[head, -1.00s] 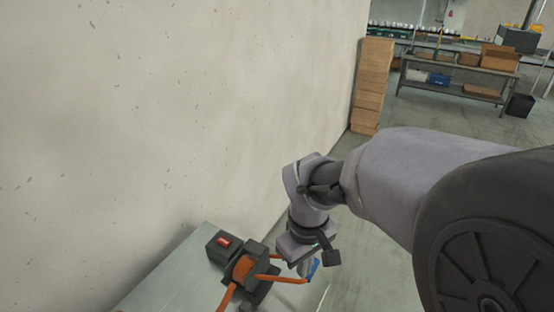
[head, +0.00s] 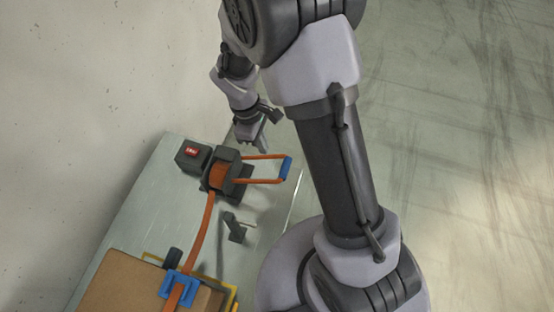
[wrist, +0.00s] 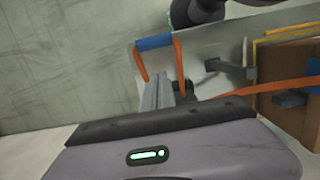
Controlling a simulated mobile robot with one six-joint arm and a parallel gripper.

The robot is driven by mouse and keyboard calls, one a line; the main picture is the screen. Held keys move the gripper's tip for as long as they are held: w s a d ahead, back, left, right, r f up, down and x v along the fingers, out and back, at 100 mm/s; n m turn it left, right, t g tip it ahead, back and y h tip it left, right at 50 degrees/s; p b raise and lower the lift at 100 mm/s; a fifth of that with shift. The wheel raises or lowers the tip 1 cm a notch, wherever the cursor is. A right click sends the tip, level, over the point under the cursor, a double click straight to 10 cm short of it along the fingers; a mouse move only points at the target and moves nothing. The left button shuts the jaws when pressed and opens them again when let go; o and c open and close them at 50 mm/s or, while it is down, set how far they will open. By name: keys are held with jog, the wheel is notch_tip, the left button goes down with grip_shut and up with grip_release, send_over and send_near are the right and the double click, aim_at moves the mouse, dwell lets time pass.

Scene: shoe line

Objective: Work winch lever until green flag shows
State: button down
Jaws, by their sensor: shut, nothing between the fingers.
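The dark winch (head: 222,170) sits on a grey table, with an orange strap wound on its drum. Its lever (head: 258,181) has two orange arms and a blue handle (head: 287,168), reaching to the right; the handle also shows in the wrist view (wrist: 155,42). A black box (head: 189,163) beside the winch shows a red flag (head: 192,151); no green is seen on it. My gripper (head: 259,146) is shut and empty, on the wall side of the lever. In the wrist view its fingers (wrist: 158,92) lie close to the orange arms; contact cannot be told.
The strap (head: 203,232) runs to a cardboard box (head: 125,290) with a blue corner piece (head: 178,284). A small dark post (head: 235,227) stands on the table (head: 150,195) between them. A pale wall (head: 80,90) is close on the left. Floor is open at right.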

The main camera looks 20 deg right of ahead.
jog(key=s+d+f+b, duration=0.1)
jog(key=s+d+f, duration=0.1)
jog(key=f, duration=0.4)
jog(key=shift+d+f, duration=0.4)
jog(key=shift+d, duration=0.3)
jog(key=shift+s, duration=0.15)
